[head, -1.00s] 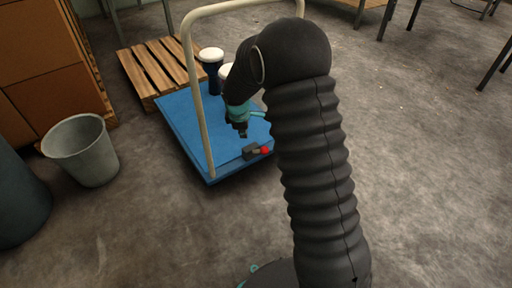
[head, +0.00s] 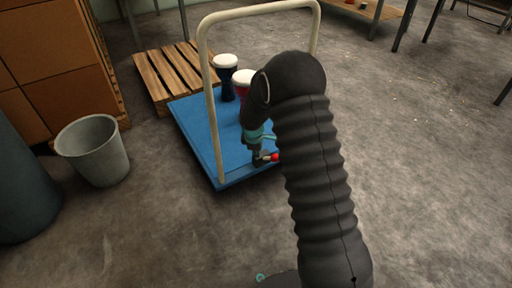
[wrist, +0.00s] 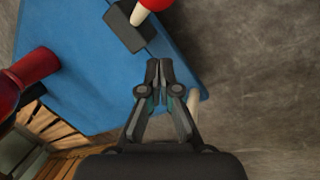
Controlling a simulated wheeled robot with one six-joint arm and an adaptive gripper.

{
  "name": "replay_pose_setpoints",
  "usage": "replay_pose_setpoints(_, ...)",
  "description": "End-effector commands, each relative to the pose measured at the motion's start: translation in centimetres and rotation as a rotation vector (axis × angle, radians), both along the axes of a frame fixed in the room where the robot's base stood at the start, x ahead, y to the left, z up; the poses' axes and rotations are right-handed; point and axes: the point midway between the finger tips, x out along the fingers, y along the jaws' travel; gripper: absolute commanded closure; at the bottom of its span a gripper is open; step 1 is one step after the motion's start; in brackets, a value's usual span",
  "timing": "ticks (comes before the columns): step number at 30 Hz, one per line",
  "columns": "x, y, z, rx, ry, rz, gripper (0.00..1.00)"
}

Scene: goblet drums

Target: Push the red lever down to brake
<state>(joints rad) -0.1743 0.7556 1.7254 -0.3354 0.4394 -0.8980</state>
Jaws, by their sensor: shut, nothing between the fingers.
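The lever with a red knob (head: 276,157) is at the near edge of the blue cart (head: 196,124). In the wrist view the red knob (wrist: 156,4) is cut by the top edge, on a pale stem (wrist: 138,15) rising from a dark grey base block (wrist: 124,30). My gripper (head: 258,161) is right beside the lever in the head view, and its tip overlaps the base there. In the wrist view my gripper (wrist: 159,64) is shut and empty, below the base block in the picture. I cannot tell whether it touches the lever.
Two goblet drums stand on the cart, one dark (head: 226,78) and one red (head: 243,82), also red in the wrist view (wrist: 28,75). A cream handle (head: 206,95) arches over the cart. A wooden pallet (head: 168,72) and a grey bin (head: 95,151) are at left. Floor at right is clear.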

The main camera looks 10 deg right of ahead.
Motion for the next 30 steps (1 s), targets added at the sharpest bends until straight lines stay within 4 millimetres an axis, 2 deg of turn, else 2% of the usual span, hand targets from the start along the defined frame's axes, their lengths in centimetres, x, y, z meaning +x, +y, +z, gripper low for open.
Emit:
replay_pose_setpoints(3, -0.2, -1.8, -0.5, 0.0, 0.001, -0.003, 1.0)
replay_pose_setpoints(9, -0.5, -3.5, -0.8, 0.0, 0.0, -0.001, 1.0)
replay_pose_setpoints(24, -0.5, -4.0, -0.9, 0.001, -0.002, -0.002, 1.0)
replay_pose_setpoints(30, 0.2, -5.7, -1.3, 0.019, -0.04, -0.024, 1.0)
